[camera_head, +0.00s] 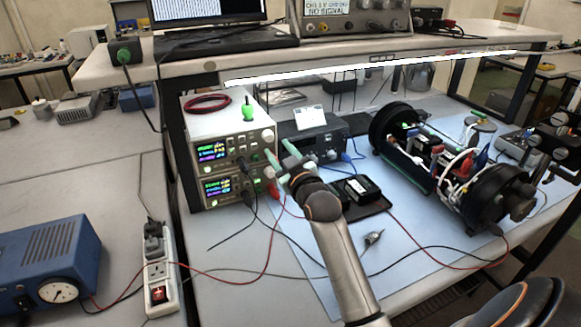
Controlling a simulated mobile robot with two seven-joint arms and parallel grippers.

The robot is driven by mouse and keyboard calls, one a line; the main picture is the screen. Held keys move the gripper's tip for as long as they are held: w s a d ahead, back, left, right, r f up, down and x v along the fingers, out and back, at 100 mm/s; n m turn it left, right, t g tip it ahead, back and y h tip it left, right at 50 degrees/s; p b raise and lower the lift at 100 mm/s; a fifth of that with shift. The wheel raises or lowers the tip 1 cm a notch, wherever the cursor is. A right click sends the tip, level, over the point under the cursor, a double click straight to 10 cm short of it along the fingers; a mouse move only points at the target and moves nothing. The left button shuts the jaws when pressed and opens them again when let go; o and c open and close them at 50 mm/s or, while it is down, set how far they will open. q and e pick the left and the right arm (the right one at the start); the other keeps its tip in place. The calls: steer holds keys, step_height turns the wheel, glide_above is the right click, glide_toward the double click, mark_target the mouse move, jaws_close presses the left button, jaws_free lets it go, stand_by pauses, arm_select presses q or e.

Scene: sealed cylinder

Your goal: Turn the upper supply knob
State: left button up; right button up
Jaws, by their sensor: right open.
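Two bench power supplies are stacked under the shelf at the left of the worktable. The upper supply (218,148) has a lit display with coloured digits, and its knobs sit at the right side of the front panel, by the upper supply knob (268,135). The lower supply (214,189) has a similar lit display. My right gripper (276,147) has pale green fingers, is open, and is just in front of the right side of the upper supply's panel. I cannot tell whether a finger touches the knob. My left gripper is not in view.
Black and red leads hang from the supplies across the table. A dark instrument (318,140) stands right of them. A black tray (362,199) with a small device lies near my right arm. An opened cylinder assembly (408,176) fills the right. A power strip (160,268) lies at left.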

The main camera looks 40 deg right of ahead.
steer(key=v, duration=0.7)
steer(key=shift+s+b, duration=0.15)
steer(key=shift+b, duration=0.15)
